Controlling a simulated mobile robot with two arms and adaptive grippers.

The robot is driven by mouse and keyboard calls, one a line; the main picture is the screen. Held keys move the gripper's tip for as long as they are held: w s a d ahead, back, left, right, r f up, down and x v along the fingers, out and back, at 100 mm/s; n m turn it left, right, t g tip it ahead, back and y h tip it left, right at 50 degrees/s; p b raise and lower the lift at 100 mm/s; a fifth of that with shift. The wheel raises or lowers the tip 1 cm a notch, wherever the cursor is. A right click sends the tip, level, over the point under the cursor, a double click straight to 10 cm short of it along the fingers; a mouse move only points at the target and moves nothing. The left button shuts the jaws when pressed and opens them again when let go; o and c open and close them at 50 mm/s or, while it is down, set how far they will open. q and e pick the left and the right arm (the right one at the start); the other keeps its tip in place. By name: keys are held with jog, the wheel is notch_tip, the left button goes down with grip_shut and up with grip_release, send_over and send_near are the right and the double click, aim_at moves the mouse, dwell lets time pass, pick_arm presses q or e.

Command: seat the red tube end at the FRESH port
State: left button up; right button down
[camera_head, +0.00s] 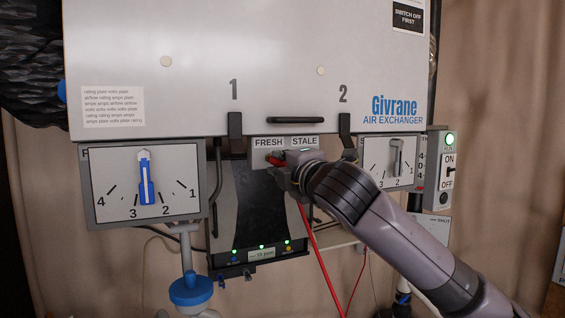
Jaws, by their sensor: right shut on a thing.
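The label plate (285,142) under the big white casing reads FRESH on the left and STALE on the right. My right gripper (279,160) is directly below that plate, shut on the red tube end (275,157), which points left beneath the word FRESH. The red tube (315,250) hangs from the gripper toward the bottom of the picture. The gripper and tube end cover the port, so I cannot tell whether the end is in it. My left gripper is not in view.
A dial with a blue pointer (146,180) is at the left, and a smaller grey dial (397,158) is at the right, close to my arm. An ON/OFF switch box (448,172) with a green light is further right. A blue valve cap (190,290) is at lower left.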

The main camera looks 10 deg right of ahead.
jog(key=shift+p, duration=0.8)
dwell(1.3)
jog(key=shift+w+a+p, duration=0.25)
jog(key=shift+w+p, duration=0.6)
jog(key=shift+w, duration=0.3)
jog(key=c, duration=1.4)
grip_release()
jog(key=shift+c, duration=0.2)
jog(key=shift+s, duration=0.1)
jog(key=s+d, duration=0.2)
jog(key=s, duration=0.9)
jog(key=shift+s+d+f, duration=0.15)
jog(key=shift+s, duration=0.15)
